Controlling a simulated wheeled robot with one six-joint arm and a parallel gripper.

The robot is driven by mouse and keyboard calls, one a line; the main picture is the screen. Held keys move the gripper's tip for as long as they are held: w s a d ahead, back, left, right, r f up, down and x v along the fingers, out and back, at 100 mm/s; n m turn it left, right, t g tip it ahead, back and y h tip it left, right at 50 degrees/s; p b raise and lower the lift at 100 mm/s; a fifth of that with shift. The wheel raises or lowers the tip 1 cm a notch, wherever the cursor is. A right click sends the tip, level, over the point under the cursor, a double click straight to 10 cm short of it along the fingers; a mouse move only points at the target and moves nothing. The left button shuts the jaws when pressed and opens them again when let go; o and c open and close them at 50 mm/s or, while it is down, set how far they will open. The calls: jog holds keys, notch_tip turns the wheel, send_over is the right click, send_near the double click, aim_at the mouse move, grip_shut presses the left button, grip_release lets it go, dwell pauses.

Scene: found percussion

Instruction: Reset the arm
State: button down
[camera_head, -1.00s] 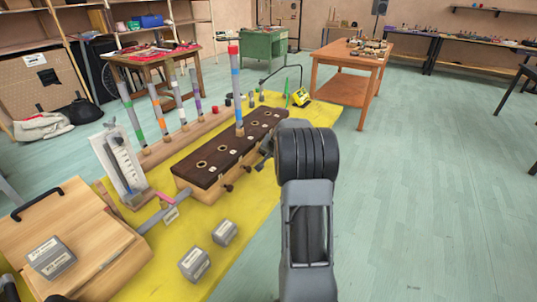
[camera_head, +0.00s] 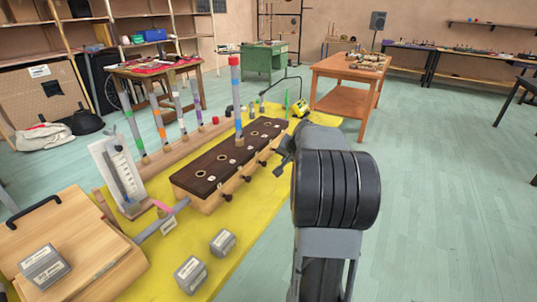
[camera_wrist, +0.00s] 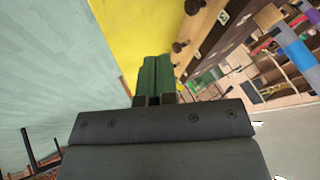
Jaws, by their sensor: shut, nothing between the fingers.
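My arm stands up at the middle right of the head view, beside the yellow mat (camera_head: 215,262). My gripper (camera_wrist: 154,75) shows in the wrist view with its dark green fingers together and nothing between them. In the head view the gripper (camera_head: 282,160) is partly hidden behind my wrist, close to the right side of the dark wooden block (camera_head: 215,167). In the wrist view the mat (camera_wrist: 135,25) and the block's knobbed side lie beyond the fingers. I cannot tell how far apart the gripper and block are.
A red-topped tube (camera_head: 236,95) stands in the block. Several tubes stand in a rail behind. A wooden box (camera_head: 75,250), grey weights (camera_head: 190,274) and a white gauge (camera_head: 115,170) are at left. An orange table (camera_head: 345,95) stands behind. The floor (camera_head: 440,200) at right is clear.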

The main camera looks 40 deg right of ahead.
jog(key=shift+s+r, duration=0.1)
jog(key=shift+r, duration=0.1)
jog(key=s+a+f+n+g+y+p, duration=0.1)
jog(key=s+a+f+n+g+p, duration=0.15)
jog(key=s+a, duration=0.45)
jog(key=s+a+r+n+p, duration=0.3)
jog(key=a+r+p, duration=0.1)
jog(key=a, duration=0.3)
jog(key=s+a+r+n+p, duration=0.3)
jog(key=a+r, duration=0.3)
jog(key=a, duration=0.2)
jog(key=s+a+r+n+g+p, duration=0.1)
jog(key=s+a+r+n+p, duration=0.2)
jog(key=s+a+r+p, duration=0.2)
jog(key=a+p, duration=0.1)
jog(key=a, duration=0.1)
jog(key=shift+a, duration=0.35)
dwell(0.8)
